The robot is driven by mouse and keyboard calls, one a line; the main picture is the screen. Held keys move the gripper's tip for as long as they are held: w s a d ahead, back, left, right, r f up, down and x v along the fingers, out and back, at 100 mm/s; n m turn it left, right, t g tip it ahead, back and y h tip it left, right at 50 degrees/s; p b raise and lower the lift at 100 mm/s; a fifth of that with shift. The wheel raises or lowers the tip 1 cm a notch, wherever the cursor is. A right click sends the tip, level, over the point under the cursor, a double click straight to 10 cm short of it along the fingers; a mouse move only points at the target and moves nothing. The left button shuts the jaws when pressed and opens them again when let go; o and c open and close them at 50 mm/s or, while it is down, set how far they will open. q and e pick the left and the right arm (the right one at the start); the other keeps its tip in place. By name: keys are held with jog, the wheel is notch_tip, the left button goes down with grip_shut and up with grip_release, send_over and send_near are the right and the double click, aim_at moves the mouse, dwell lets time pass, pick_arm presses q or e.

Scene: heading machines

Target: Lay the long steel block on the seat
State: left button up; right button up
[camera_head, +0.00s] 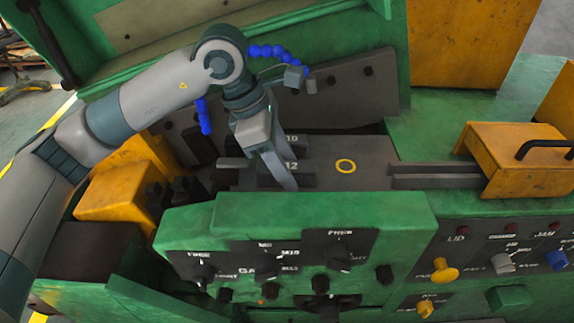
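My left gripper (284,180) comes down from above into the machine's bed, its fingers pointing down and to the right. From this angle the fingers overlap, so the gap between them and anything held is hidden. Dark steel blocks lie around the fingers; one is marked 12 (304,181) and one behind it ends in 10 (293,149). I cannot tell which is the long steel block, or whether the fingers touch one. A flat grey plate with a yellow ring (368,176) lies just right of the fingers; I cannot tell if it is the seat. My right gripper is not in view.
A green control panel (400,215) with knobs stands directly in front of the bed. A yellow box with a black handle (515,160) sits at the right on a grey rail (435,175). A raised green cover (330,30) stands behind. A blue jointed hose (265,51) hangs near my wrist.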

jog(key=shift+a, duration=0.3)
pick_arm(q)
jog(key=shift+r, duration=0.1)
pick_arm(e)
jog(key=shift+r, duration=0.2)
pick_arm(q)
jog(key=shift+a+r, duration=0.25)
jog(key=shift+r, duration=0.25)
jog(key=b+v, duration=0.3)
jog(key=v, duration=0.8)
jog(key=shift+b, duration=0.35)
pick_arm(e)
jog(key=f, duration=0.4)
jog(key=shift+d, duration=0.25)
pick_arm(q)
jog(key=shift+d, duration=0.1)
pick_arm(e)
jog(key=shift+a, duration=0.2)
